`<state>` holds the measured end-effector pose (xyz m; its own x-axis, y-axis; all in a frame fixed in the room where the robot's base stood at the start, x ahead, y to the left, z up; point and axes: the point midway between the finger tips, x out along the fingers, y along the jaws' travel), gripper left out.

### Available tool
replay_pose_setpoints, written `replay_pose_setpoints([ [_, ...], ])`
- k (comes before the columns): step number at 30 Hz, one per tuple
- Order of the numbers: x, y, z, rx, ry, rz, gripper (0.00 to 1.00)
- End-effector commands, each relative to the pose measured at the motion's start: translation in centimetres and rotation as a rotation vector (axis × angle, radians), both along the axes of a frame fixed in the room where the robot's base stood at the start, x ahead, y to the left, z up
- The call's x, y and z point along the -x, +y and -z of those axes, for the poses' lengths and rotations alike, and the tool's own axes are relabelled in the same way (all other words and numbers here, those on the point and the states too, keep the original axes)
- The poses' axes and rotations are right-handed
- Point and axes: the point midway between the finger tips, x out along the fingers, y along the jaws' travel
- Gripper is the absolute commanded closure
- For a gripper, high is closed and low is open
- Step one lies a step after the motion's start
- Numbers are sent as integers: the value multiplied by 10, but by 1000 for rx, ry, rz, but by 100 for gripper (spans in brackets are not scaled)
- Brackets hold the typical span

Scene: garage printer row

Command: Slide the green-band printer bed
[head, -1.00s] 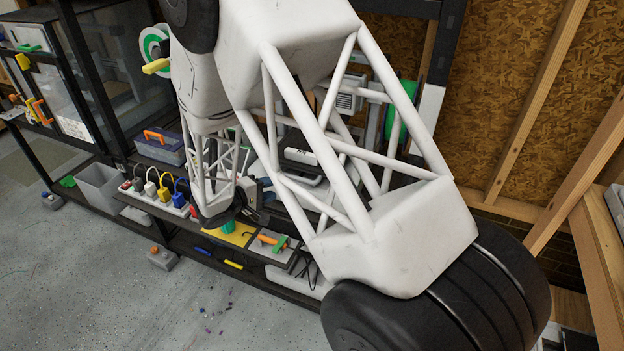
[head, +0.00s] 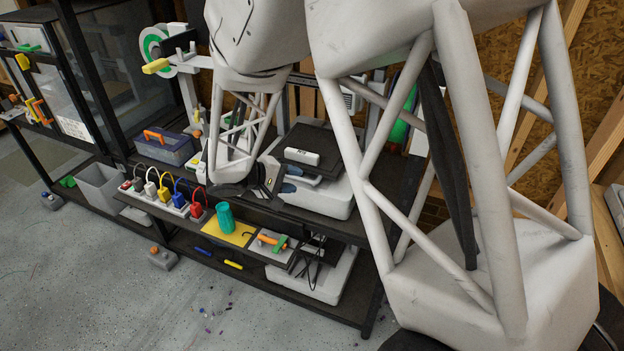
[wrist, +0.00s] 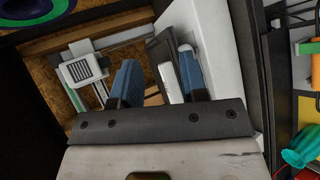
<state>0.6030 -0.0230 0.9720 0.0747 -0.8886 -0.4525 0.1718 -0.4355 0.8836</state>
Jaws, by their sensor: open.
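A printer with a dark flat bed (head: 312,146) stands on the shelf in the head view, with a white labelled block (head: 302,156) on the bed. In the wrist view the bed's dark edge (wrist: 157,52) shows beyond my fingers. A green strip (wrist: 77,101) shows beside a pale rail there; I cannot tell whether it is this printer's band. My gripper (head: 289,180) is at the bed's near left side, pointing toward the printer. Its two blue fingers (wrist: 158,82) are apart, with nothing held between them. Contact with the bed cannot be told.
A teal cup (head: 225,217) stands on a yellow mat (head: 241,234) below my gripper. A blue-grey toolbox (head: 166,149) and a spool (head: 153,46) stand further left. The floor in front is mostly clear.

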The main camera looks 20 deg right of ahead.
Motion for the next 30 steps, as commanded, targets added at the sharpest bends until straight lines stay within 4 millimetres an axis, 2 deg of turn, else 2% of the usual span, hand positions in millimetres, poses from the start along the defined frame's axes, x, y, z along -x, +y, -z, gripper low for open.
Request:
replay_pose_setpoints([
  [15, 46, -14, -37, -150, 22, 86, 60],
  [30, 87, -20, -64, -294, 29, 144, 60],
])
